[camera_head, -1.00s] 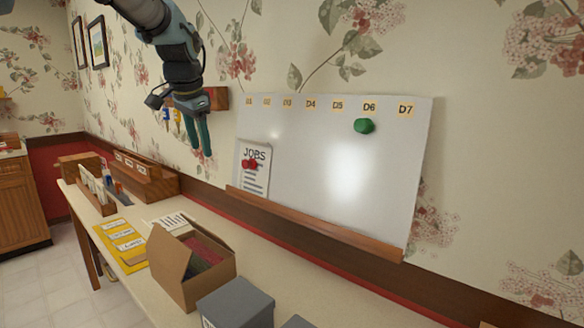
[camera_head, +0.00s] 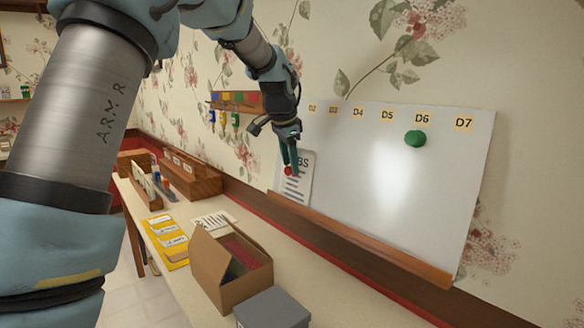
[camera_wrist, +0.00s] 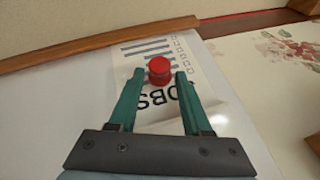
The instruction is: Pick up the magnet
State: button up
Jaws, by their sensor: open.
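A red magnet (camera_wrist: 159,69) sits on the white JOBS sheet (camera_wrist: 150,110) on the whiteboard. In the wrist view it lies between and slightly beyond the tips of my gripper (camera_wrist: 158,73), which is open. The fingers do not visibly touch it. In the head view my gripper (camera_head: 289,165) is in front of the board's left side and hides part of the sheet (camera_head: 299,188); a bit of the red magnet (camera_head: 288,170) shows at its tips. A green magnet (camera_head: 415,139) is on the board below the D6 label, well to the right.
The whiteboard (camera_head: 450,200) has a wooden ledge (camera_head: 370,245) along its bottom. Below, the counter (camera_head: 190,260) holds an open cardboard box (camera_head: 220,280), a grey box (camera_head: 272,311), yellow folder (camera_head: 163,240) and wooden racks (camera_head: 190,180). A key rack (camera_head: 238,102) hangs left of the board.

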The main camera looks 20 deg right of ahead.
jog(key=shift+x, duration=0.9)
grip_shut()
